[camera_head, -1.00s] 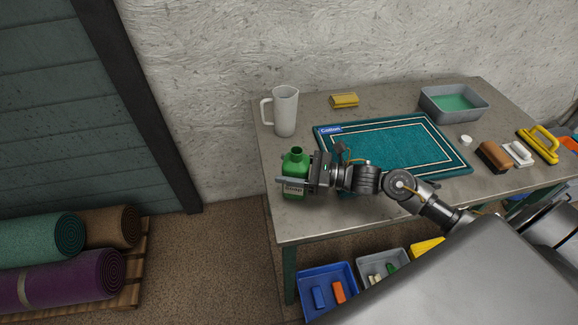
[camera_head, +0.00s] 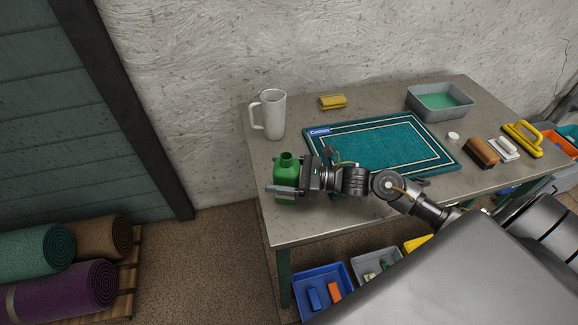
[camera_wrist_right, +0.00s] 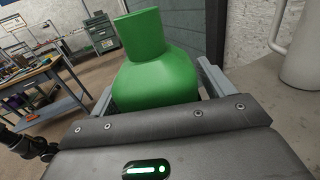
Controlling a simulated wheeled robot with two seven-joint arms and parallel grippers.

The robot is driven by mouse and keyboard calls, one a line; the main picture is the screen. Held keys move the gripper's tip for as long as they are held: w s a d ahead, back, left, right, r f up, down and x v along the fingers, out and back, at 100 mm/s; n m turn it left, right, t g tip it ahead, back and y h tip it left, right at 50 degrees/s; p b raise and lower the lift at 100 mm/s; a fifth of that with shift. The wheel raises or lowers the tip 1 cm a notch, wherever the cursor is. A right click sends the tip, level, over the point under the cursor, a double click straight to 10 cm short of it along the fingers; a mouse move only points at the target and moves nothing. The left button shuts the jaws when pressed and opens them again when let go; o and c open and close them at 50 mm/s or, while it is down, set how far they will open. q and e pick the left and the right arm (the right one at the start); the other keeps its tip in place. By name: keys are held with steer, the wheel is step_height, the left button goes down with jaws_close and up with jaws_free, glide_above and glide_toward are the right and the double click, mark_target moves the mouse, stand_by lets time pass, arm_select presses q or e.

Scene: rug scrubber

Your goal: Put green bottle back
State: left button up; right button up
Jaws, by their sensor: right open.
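The green bottle (camera_head: 286,166) stands upright and uncapped at the near left corner of the table (camera_head: 300,228). My right gripper (camera_head: 285,190) is around it at the side, and one finger crosses in front of its body. In the right wrist view the bottle (camera_wrist_right: 155,75) sits between the two open fingers (camera_wrist_right: 158,85), with its neck pointing up. Its lower part is hidden by the gripper. A small white cap-like disc (camera_head: 453,136) lies to the right of the rug. My left gripper is not in view.
A white pitcher (camera_head: 272,115) stands behind the bottle. A teal rug (camera_head: 385,148) lies mid-table, with a yellow sponge (camera_head: 333,101) and a grey basin (camera_head: 412,104) behind. Brushes (camera_head: 482,152) lie at right. Bins, including a blue one (camera_head: 318,272), sit below the table.

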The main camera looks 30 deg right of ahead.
steer(key=shift+s+d, duration=0.2)
steer(key=shift+d, duration=0.05)
steer(key=b+v, duration=0.3)
steer(key=v, duration=0.6)
steer(key=shift+s+d, duration=0.25)
steer(key=shift+d, duration=0.05)
steer(key=shift+b+v, duration=0.35)
steer(key=shift+v, duration=0.45)
steer(key=shift+r, duration=0.15)
